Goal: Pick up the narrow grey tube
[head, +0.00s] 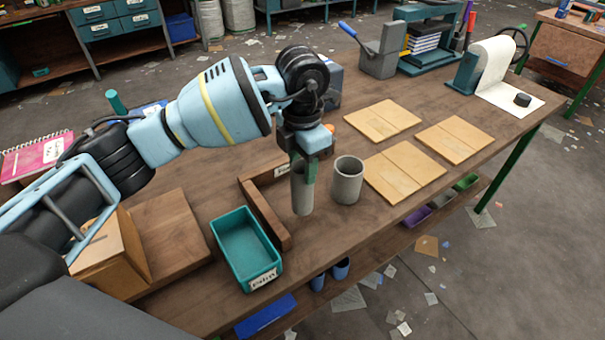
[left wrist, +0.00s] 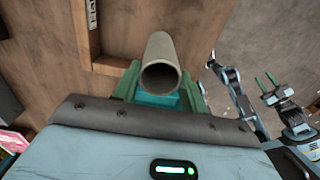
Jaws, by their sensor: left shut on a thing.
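The narrow grey tube (head: 303,196) is upright above the brown workbench, to the left of a wider grey tube (head: 347,180). My left gripper (head: 304,168) comes down over its upper part and is shut on it. In the left wrist view the tube (left wrist: 162,60) sits between the green fingers, its open end facing the camera. I cannot tell whether its lower end touches the bench. My right gripper (left wrist: 267,83) shows at the right of the left wrist view, its two green fingers apart and empty; it is outside the head view.
A teal bin (head: 273,263) with a label and a wooden rail (head: 263,212) stand left of the tube. Several flat cardboard pieces (head: 404,172) lie to the right. A grey holder (head: 380,60) and a paper roll (head: 490,68) are farther back. Bench between cardboard and front edge is clear.

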